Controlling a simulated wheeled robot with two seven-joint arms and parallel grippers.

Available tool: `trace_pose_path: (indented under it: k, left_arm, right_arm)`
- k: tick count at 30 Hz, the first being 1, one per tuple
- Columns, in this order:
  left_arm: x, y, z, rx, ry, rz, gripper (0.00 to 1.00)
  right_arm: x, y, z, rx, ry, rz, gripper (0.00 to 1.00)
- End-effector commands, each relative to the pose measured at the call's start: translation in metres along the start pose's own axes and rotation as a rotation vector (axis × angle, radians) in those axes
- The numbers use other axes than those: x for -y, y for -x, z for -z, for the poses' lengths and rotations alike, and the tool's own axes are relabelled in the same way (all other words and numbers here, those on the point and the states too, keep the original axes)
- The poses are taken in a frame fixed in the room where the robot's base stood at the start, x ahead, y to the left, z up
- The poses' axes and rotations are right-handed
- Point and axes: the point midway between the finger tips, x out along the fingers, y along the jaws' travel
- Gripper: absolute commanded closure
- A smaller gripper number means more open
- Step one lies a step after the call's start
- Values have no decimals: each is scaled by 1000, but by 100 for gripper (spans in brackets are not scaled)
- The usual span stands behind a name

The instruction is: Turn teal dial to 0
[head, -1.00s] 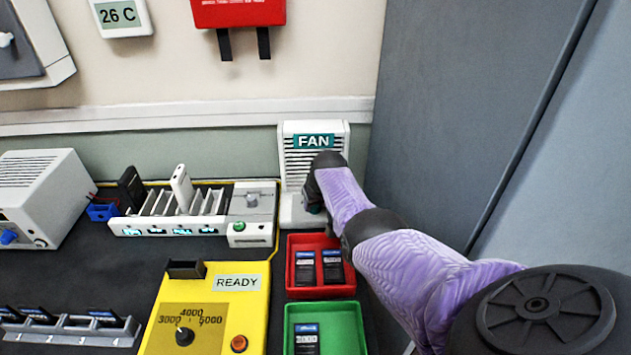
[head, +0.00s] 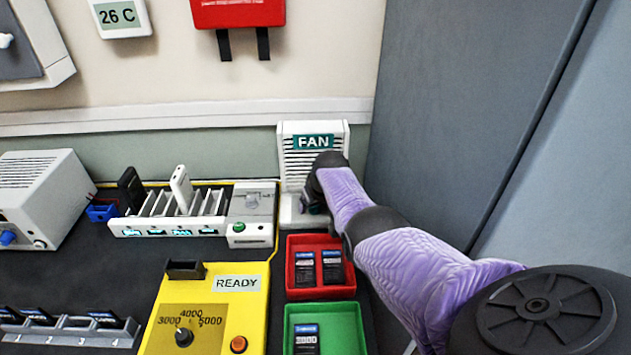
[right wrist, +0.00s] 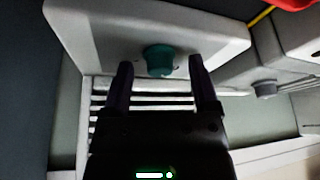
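The white fan unit (head: 296,160) with a teal FAN label stands against the back wall. In the right wrist view the teal dial (right wrist: 158,60) sits on the fan's white base (right wrist: 90,30). My right gripper (right wrist: 160,72) is open, with one finger on each side of the dial and a visible gap to it on both sides. In the head view my right gripper (head: 312,200) is at the fan's base and hides the dial. The dial's pointer and numbers cannot be read. My left gripper is not in view.
A red tray (head: 290,293) and a green tray (head: 290,345), both holding dark phone-like packs, lie just in front of the fan. A charging rack (head: 165,215) and a yellow READY tester (head: 250,310) stand to the left. A grey panel (head: 440,100) borders the right.

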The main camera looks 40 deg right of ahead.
Motion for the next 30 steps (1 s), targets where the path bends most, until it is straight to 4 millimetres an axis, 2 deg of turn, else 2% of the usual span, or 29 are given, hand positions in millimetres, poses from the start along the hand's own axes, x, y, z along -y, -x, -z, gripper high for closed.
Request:
trace_pose_path:
  k: [5,15,18,22,30]
  left_arm:
    - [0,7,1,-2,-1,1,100]
    - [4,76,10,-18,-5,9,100]
    - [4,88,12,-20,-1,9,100]
    - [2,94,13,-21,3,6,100]
    - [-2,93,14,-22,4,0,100]
  right_arm:
    - [0,6,1,-1,0,0,23]
    - [0,74,4,-3,1,0,23]
    - [0,89,3,-2,1,-1,23]
    - [0,99,2,-2,0,0,23]
    - [0,99,0,1,0,0,23]
